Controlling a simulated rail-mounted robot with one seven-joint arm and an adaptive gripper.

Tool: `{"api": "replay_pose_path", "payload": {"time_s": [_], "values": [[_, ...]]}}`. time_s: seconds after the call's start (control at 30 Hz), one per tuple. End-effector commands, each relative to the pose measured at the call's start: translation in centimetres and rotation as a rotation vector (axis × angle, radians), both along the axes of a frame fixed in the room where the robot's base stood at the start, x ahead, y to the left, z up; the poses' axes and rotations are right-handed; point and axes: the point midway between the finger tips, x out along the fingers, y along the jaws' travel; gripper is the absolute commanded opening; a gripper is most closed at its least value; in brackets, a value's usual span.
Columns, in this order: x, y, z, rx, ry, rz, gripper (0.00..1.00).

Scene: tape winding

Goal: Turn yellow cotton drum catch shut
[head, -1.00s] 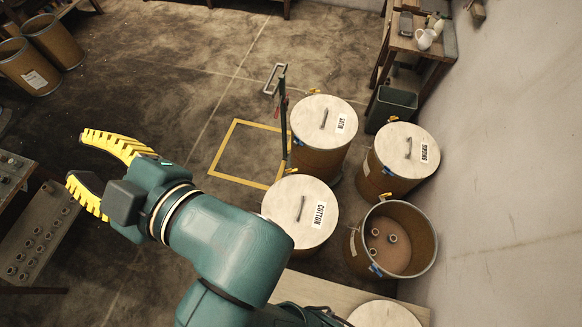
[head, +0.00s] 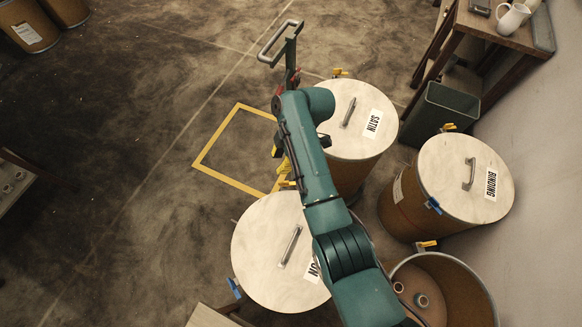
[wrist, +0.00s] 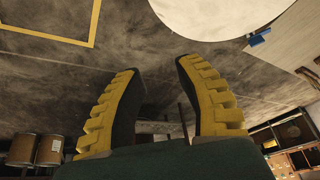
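The cotton drum's pale round lid (head: 262,250) is at the lower middle of the head view, its label partly hidden by my arm. Its yellow catch (head: 287,184) shows at the rim's far edge, close to my gripper; its exact angle is too small to tell. A blue catch (head: 234,287) sits on the near-left rim. My gripper (head: 281,165) hangs beyond that rim, partly hidden by my arm. In the wrist view my gripper (wrist: 158,70) is open, with nothing between its fingers. A pale lid (wrist: 220,12) with a blue catch (wrist: 258,38) shows at the top there.
The satin drum (head: 355,115) stands just right of my arm, and the binding drum (head: 465,180) farther right. An open drum (head: 440,280) is at lower right. A post with a grey handle (head: 280,42) rises behind my arm. Floor inside the yellow outline (head: 235,150) is clear.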

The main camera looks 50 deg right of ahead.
Motion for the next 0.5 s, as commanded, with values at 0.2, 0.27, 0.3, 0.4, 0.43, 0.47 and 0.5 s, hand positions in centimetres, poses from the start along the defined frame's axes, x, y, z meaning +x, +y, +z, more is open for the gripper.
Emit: {"api": "replay_pose_path", "payload": {"time_s": [0.2,0.27,0.3,0.4,0.43,0.47,0.5], "values": [[-2.4,-6.0,-7.0,-0.014,-0.02,-0.118,0.35],[-2.8,-6.7,-7.3,-0.016,-0.022,-0.133,0.35],[-3.0,-6.9,-7.5,-0.016,-0.022,-0.139,0.35],[-3.0,-7.0,-7.8,-0.017,-0.022,-0.143,0.35],[-3.0,-6.9,-8.1,-0.016,-0.021,-0.143,0.35],[-2.9,-6.7,-8.5,-0.016,-0.021,-0.142,0.35],[-2.7,-6.5,-9.2,-0.015,-0.02,-0.141,0.35]]}}
